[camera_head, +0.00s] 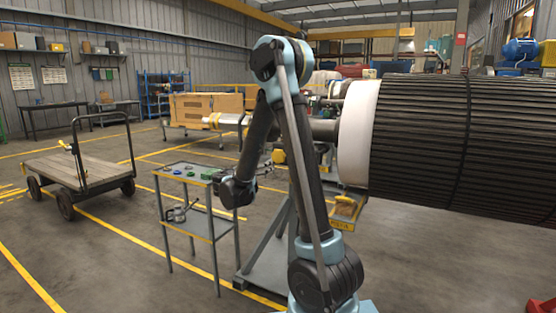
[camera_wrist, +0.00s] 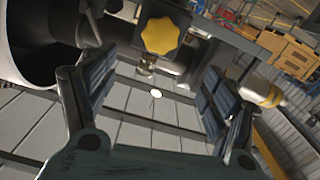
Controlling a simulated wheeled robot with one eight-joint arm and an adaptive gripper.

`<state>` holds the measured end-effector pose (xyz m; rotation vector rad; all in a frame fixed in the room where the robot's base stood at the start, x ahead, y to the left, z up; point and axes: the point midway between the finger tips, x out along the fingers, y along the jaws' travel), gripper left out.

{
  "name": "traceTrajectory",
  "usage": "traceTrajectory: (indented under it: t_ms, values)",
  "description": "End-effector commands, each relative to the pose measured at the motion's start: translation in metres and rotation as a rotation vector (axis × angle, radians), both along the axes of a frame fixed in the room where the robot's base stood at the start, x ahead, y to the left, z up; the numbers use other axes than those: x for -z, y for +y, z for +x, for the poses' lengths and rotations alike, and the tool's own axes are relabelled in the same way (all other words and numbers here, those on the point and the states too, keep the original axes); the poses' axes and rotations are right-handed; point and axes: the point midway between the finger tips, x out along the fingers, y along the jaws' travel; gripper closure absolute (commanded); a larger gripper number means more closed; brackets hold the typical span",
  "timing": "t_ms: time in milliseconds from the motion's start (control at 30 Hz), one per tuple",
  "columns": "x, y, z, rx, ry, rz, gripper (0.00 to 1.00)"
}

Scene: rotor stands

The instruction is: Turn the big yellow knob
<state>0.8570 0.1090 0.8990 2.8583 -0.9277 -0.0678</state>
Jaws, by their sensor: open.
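The big yellow knob (camera_wrist: 160,35) has a lobed, star-like edge and shows at the top middle of the wrist view, in front of a dark block. In the head view a small yellow shape (camera_head: 278,156) beside my arm appears to be the same knob. My gripper (camera_wrist: 153,85) is open and empty, with its two ridged pads wide apart. The knob lies ahead of the fingers and between their lines, apart from both. In the head view my gripper is small and partly hard to make out beside the arm.
A large dark ribbed rotor (camera_head: 460,140) with a white end ring (camera_head: 357,133) fills the right. Its shaft rests near a grey stand (camera_head: 268,245). A small tool table (camera_head: 205,234) stands left of my arm, and a wooden cart (camera_head: 60,169) farther left. Floor between them is open.

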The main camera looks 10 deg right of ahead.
Motion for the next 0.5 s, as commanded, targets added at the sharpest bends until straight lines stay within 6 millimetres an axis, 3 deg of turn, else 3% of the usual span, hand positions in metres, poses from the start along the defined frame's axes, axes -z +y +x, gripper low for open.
traceTrajectory:
  t_ms: [233,500]
  values:
    - [0.000,-0.007,0.010,0.003,-0.016,0.022,0.21]
    - [0.000,-0.033,0.044,0.004,-0.015,0.020,0.21]
